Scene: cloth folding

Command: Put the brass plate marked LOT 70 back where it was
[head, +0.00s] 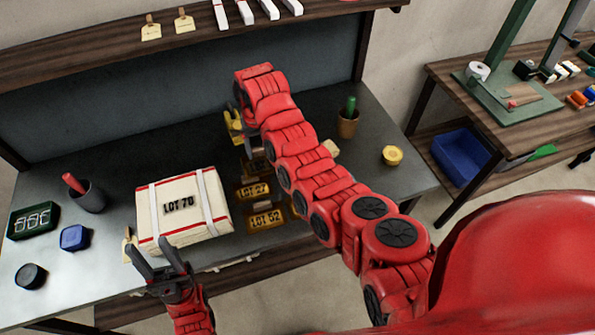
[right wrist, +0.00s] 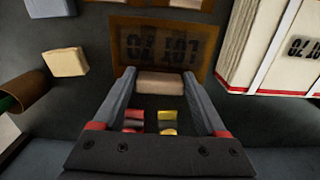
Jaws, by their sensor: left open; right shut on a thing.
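A brass plate (right wrist: 160,45) shows upside down in the right wrist view. Its dark lettering appears to read LOT 70. My right gripper (right wrist: 158,80) is shut on a pale block at the plate's edge, seemingly its grip. In the head view my right arm mostly hides this gripper and plate. Brass plates LOT 27 (head: 253,190) and LOT 52 (head: 266,219) lie on the grey table, right of a cream box (head: 190,232) printed LOT 70. My left gripper (head: 154,247) is open and empty at the box's front left corner.
A cup with a red handle (head: 88,198), a green tray (head: 33,219), a blue block (head: 75,238) and a black round thing (head: 31,276) stand left. A pot (head: 348,124) and yellow roll (head: 392,155) stand right. A shelf (head: 105,44) overhangs the back.

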